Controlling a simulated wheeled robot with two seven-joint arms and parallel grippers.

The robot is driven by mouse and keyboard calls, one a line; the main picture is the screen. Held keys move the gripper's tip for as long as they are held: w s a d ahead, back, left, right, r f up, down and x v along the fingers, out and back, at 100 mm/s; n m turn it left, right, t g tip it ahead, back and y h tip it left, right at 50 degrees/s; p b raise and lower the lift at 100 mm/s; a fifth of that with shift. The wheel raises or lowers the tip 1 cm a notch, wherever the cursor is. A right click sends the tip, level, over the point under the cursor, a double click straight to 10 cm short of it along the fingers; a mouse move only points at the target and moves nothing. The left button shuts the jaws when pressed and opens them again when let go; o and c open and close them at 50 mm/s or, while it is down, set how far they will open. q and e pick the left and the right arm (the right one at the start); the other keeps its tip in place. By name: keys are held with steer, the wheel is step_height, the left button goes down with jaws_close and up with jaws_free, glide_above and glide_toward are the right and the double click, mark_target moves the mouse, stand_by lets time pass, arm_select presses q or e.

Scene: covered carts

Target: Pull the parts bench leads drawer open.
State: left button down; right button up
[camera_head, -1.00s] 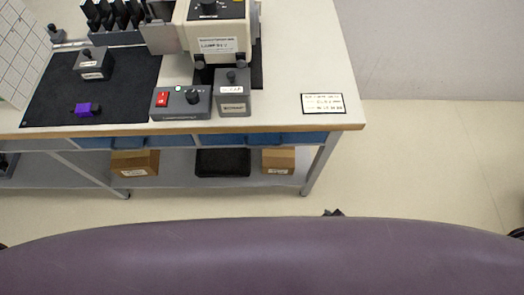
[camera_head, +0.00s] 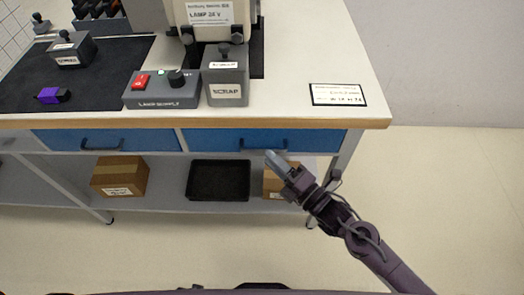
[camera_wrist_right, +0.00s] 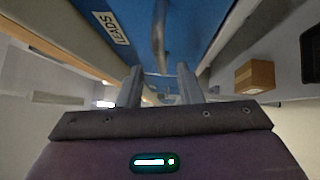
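The leads drawer (camera_head: 225,140) is the right one of two blue drawers under the bench top, and its front looks flush and shut. Its dark bar handle (camera_head: 263,147) shows just beyond my right fingertips. In the right wrist view, the blue drawer front (camera_wrist_right: 190,25) carries a LEADS label (camera_wrist_right: 110,27), and the handle (camera_wrist_right: 160,40) lines up with the gap between my fingers. My right gripper (camera_head: 272,156) is open, with two parted fingers (camera_wrist_right: 160,85) in the wrist view. I cannot tell whether it touches the handle. My left gripper is not in view.
Another blue drawer (camera_head: 105,140) is at left. The lower shelf holds a cardboard box (camera_head: 120,177), a black tray (camera_head: 218,180) and a second box (camera_head: 274,182) partly behind my gripper. A scrap box (camera_head: 226,75) and lamp supply (camera_head: 162,90) stand on the bench. Floor at right is clear.

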mark_target(261, 151)
steer(key=shift+x, duration=2.3)
steer(key=shift+c, duration=0.4)
jaws_close()
